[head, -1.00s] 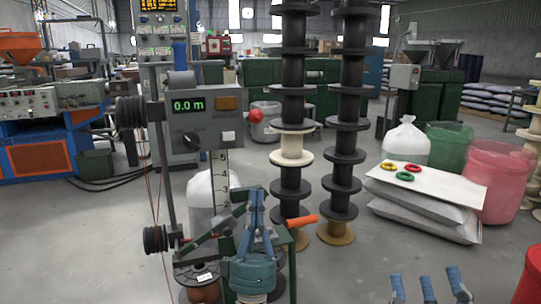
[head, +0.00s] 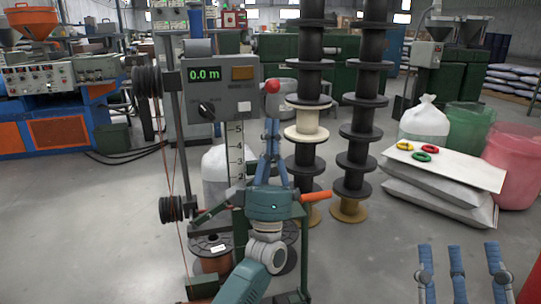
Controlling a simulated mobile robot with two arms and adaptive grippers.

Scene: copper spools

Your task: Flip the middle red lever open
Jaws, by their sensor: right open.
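A round red knob (head: 272,87) shows at the right side of the grey counter box (head: 214,92), which reads 0.0 m. My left gripper (head: 271,122) reaches up from below. Its blue fingers point up and its tips are just under the red knob; I cannot tell whether they touch it or how far apart they are. An orange-red handle (head: 316,196) sticks out to the right, lower on the stand and partly behind my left gripper. My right gripper (head: 458,252) is open and empty at the bottom right, fingers pointing up.
Tall stacks of black spools (head: 360,130) stand right behind the stand. A copper spool (head: 210,252) sits low at the stand. Sacks with a white board (head: 450,167) and coloured rings lie at the right. The floor between is clear.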

